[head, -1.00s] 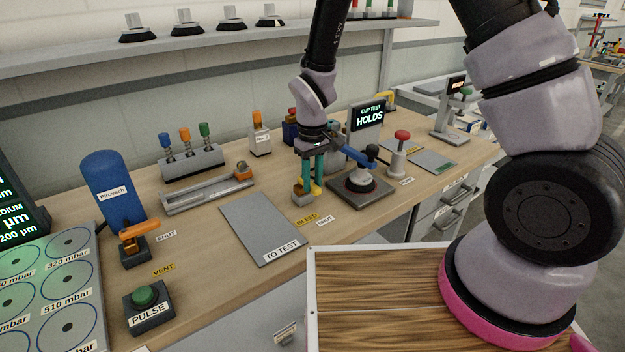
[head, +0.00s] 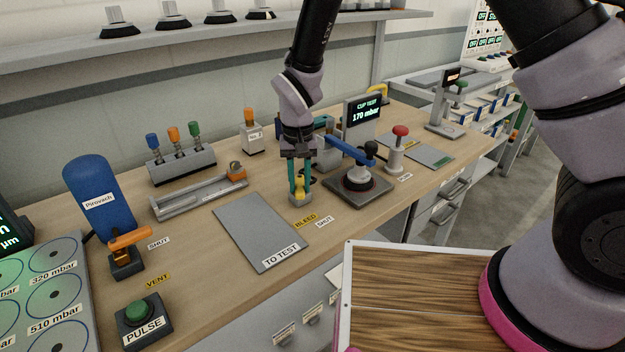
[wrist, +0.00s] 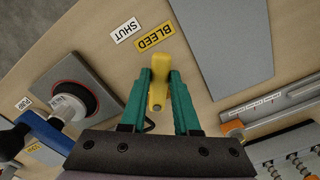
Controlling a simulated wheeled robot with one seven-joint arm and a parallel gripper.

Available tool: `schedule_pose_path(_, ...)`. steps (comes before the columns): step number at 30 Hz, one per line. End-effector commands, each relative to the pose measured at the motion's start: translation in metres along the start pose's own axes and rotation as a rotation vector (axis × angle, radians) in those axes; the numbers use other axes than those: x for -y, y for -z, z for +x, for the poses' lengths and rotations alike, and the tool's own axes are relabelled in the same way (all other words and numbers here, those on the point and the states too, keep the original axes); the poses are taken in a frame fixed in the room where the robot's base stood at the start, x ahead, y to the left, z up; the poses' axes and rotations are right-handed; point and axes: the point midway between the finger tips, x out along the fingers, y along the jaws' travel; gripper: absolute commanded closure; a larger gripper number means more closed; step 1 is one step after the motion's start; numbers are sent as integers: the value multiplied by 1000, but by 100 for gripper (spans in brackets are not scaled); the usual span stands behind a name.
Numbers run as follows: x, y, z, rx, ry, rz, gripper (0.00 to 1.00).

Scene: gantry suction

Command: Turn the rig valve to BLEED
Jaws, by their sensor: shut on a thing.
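The rig valve's yellow handle (wrist: 158,82) is between the green fingers of my gripper (wrist: 160,108) in the wrist view, and its end points at the yellow BLEED label (wrist: 154,37). The white SHUT label (wrist: 124,30) lies beside it. In the head view my gripper (head: 299,192) is shut on the handle (head: 299,188), low over the valve's small grey body (head: 300,199). The fingers hide part of the handle. The cup test display (head: 364,113) behind reads 170 mbar.
The test rig with a blue arm (head: 350,150) and black cup stands close right of my gripper. A red-topped post (head: 398,150) is beyond it. The grey TO TEST plate (head: 255,228) lies to the left, flat and empty. An orange-handled valve (head: 127,245) is further left.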

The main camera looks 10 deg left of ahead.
Motion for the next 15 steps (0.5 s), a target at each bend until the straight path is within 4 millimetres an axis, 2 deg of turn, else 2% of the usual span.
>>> schedule_pose_path(15,23,7,-1,-3,2,490,100)
